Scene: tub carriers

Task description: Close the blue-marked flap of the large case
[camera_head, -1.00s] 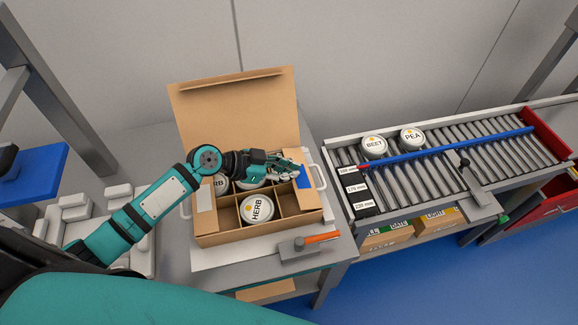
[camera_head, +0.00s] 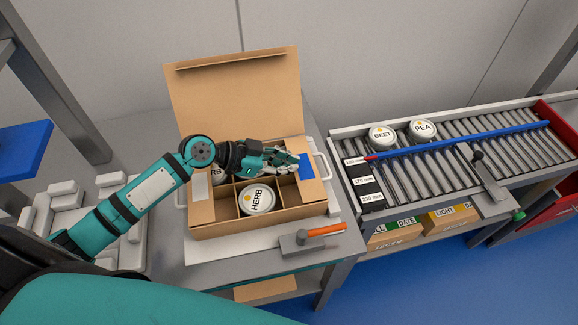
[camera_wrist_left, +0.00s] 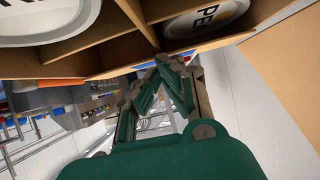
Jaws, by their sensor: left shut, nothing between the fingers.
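The large case is an open cardboard box (camera_head: 240,224) on the bench, with its tall back flap (camera_head: 235,95) raised. The blue mark (camera_head: 307,168) is on a narrow flap along the right side; how far that flap is tilted is hard to tell. Dividers split the inside; a HERB tub (camera_head: 257,200) sits in a front compartment, others partly hidden behind my arm. My left gripper (camera_head: 297,160) is shut and empty over the case, just left of the blue mark; contact is unclear. In the left wrist view its fingers (camera_wrist_left: 172,68) show beside the dividers and a tub lid (camera_wrist_left: 205,18). My right gripper is not in view.
A white-marked flap (camera_head: 200,187) is on the case's left side. A tool with an orange handle (camera_head: 326,229) lies in front. The roller conveyor (camera_head: 440,160) at right carries BEET (camera_head: 382,136) and PEA (camera_head: 422,130) tubs. White blocks (camera_head: 60,215) lie at left.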

